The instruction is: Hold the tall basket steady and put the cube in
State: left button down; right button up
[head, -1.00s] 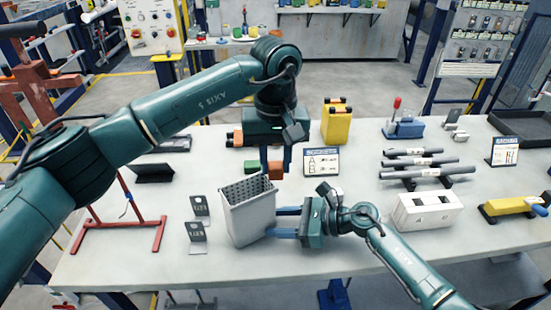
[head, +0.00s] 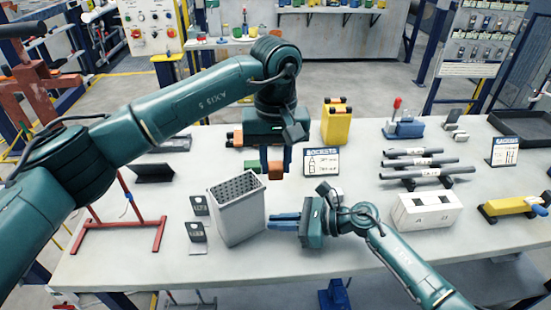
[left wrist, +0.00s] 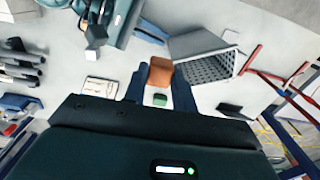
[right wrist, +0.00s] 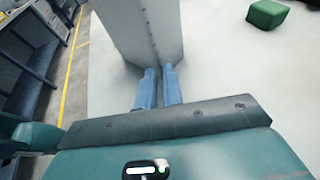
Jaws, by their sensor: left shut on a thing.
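The tall grey basket (head: 237,214) stands on the table, its perforated inside facing up; it also shows in the left wrist view (left wrist: 192,46). My left gripper (head: 274,158) is shut on an orange cube (left wrist: 160,72), behind and to the right of the basket in the head view. My right gripper (head: 270,221) is just right of the basket with its fingers closed together. In the right wrist view, the fingertips (right wrist: 158,71) are in front of the basket wall (right wrist: 142,30), with no wall visible between them. I cannot tell whether they touch it.
A green block (head: 252,166) lies behind the basket. Small dark brackets (head: 197,232) stand left of it, near a red frame (head: 120,235). A sign (head: 321,162), a yellow container (head: 336,124) and a white box (head: 427,210) are to the right.

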aim_at(246, 216)
jog(key=o, duration=1.8)
jog(key=shift+s+a+t, duration=0.25)
jog(key=shift+a+t, duration=0.2)
jog(key=shift+t, duration=0.05)
jog(key=shift+o, duration=0.9)
jog(key=s+a+r+m+t, duration=0.1)
jog(key=t, duration=0.1)
jog(key=s+a+r+m+t, duration=0.1)
jog(key=t, duration=0.1)
jog(key=s+a+r+m+t, duration=0.1)
jog(key=s+t, duration=0.1)
jog(key=shift+a+m+h, duration=0.1)
jog(key=shift+m+h, duration=0.2)
jog(key=s+m+t+h, duration=0.1)
jog(key=s+r+m+t+h, duration=0.1)
jog(key=s+m+t+h, duration=0.1)
jog(key=s+r+m+t+h, duration=0.1)
jog(key=m, duration=0.1)
jog(key=shift+s+d+r+t+h, duration=0.1)
jog(key=shift+s+d+t+h, duration=0.2)
jog(key=shift+s, duration=0.1)
jog(key=x, duration=1.1)
jog(key=shift+w+a, duration=0.15)
jog(key=shift+w, duration=0.2)
jog(key=c, duration=0.7)
